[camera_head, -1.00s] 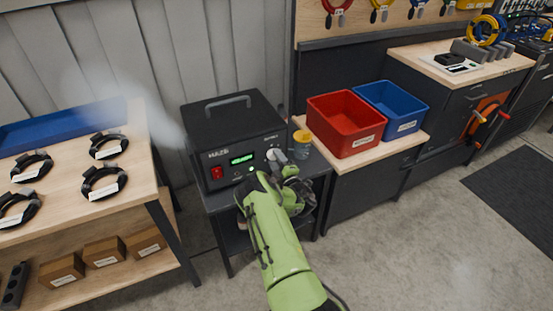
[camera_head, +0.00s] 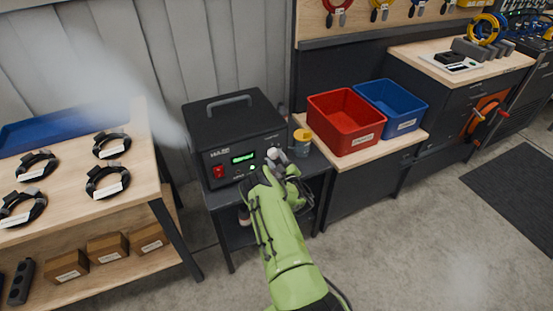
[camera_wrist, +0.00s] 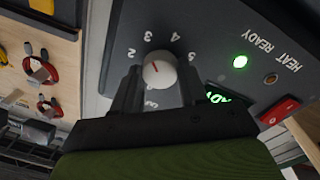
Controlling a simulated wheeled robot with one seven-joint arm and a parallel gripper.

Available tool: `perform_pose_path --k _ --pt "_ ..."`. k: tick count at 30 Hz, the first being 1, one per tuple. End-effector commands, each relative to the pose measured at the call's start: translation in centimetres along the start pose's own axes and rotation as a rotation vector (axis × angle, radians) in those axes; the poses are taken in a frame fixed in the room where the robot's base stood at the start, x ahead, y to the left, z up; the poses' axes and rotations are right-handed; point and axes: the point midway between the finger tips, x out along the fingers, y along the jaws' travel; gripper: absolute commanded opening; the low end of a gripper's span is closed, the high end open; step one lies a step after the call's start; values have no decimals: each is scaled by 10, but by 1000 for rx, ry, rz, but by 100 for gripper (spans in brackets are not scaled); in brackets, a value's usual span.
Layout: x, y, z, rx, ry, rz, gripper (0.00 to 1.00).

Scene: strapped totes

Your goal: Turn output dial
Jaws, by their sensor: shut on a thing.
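My gripper (camera_wrist: 153,85) is shut on the dial, one dark finger on each side. In the head view my green arm reaches up to the panel's right side and my gripper (camera_head: 276,165) partly hides the dial. A green display (camera_head: 243,157) and a red switch (camera_head: 218,171) are lit.
A yellow-lidded jar (camera_head: 302,142) stands just right of the unit. Red (camera_head: 345,122) and blue (camera_head: 393,106) totes sit on the bench further right. A wooden table (camera_head: 100,205) with coiled cables stands at left. The floor at lower right is clear.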

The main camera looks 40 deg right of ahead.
Motion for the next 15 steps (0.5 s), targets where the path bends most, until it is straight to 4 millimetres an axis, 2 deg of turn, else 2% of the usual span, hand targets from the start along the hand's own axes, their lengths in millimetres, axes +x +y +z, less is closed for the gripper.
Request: perform_pose_path --k 14,15 --pt "-1 0 2 12 -7 0 12" --pt "-1 0 2 12 -7 0 47"
